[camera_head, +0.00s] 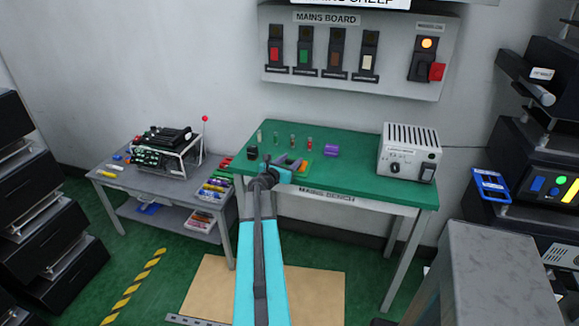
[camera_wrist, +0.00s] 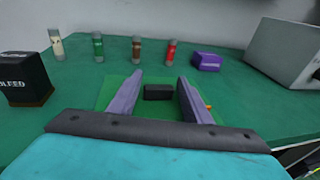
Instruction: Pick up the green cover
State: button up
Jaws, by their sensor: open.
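A flat, bright green panel, which looks like the green cover (camera_wrist: 116,88), lies on the green bench top. It also shows in the head view (camera_head: 306,160), partly behind my gripper. A small dark block (camera_wrist: 158,92) sits at its middle like a handle. My gripper (camera_wrist: 160,80) is open, with one purple-grey finger on each side of the dark block. The fingers look apart from the block; their height above the panel is hard to tell. In the head view my gripper (camera_head: 290,165) is over the bench's left part. My wrist hides the panel's near part.
Several banded cylinders, one a green one (camera_wrist: 97,47), stand behind the panel. A purple block (camera_wrist: 206,62) is behind right, a black box (camera_wrist: 25,80) at left. A grey power unit (camera_head: 408,152) stands at the bench's right. The mains board (camera_head: 355,50) hangs above.

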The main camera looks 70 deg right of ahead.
aim_at(290, 160)
dwell(0.3)
jog(key=c, duration=0.9)
jog(key=shift+r, duration=0.1)
jog(key=shift+r+b, duration=0.55)
jog(key=shift+r, duration=4.35)
